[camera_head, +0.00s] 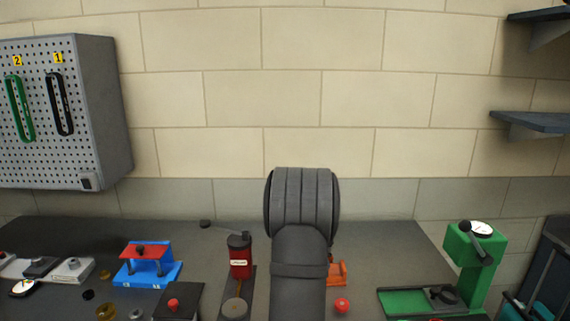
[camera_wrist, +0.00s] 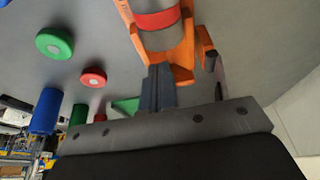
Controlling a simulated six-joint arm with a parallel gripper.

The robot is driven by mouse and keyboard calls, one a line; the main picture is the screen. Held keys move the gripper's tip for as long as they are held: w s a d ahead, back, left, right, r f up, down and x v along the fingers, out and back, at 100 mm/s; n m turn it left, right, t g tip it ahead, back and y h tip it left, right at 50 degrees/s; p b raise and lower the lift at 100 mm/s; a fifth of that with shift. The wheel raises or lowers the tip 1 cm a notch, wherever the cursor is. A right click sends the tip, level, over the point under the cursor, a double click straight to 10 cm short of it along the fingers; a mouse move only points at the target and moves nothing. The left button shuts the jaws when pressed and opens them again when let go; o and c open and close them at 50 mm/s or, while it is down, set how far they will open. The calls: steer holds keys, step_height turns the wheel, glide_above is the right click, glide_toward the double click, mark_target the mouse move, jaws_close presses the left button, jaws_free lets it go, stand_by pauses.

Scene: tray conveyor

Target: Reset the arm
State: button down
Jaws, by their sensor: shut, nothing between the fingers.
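My gripper (camera_wrist: 158,88) shows in the wrist view with its fingers together and nothing between them. Its tips are close to an orange bracket (camera_wrist: 184,57) that holds a grey cylinder with a red band (camera_wrist: 158,19); I cannot tell whether they touch. In the head view my arm rises in the middle and hides the gripper. Part of an orange piece (camera_head: 337,273) shows just right of the arm.
In the head view a red canister (camera_head: 240,256) stands left of my arm, with a blue fixture (camera_head: 149,263) farther left. A green press (camera_head: 474,256) stands at right. A pegboard (camera_head: 60,112) hangs at left. The wrist view shows a green disc (camera_wrist: 54,43), red disc (camera_wrist: 94,77) and blue cylinder (camera_wrist: 46,112).

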steer(key=shift+a, duration=1)
steer(key=shift+d, duration=1.95)
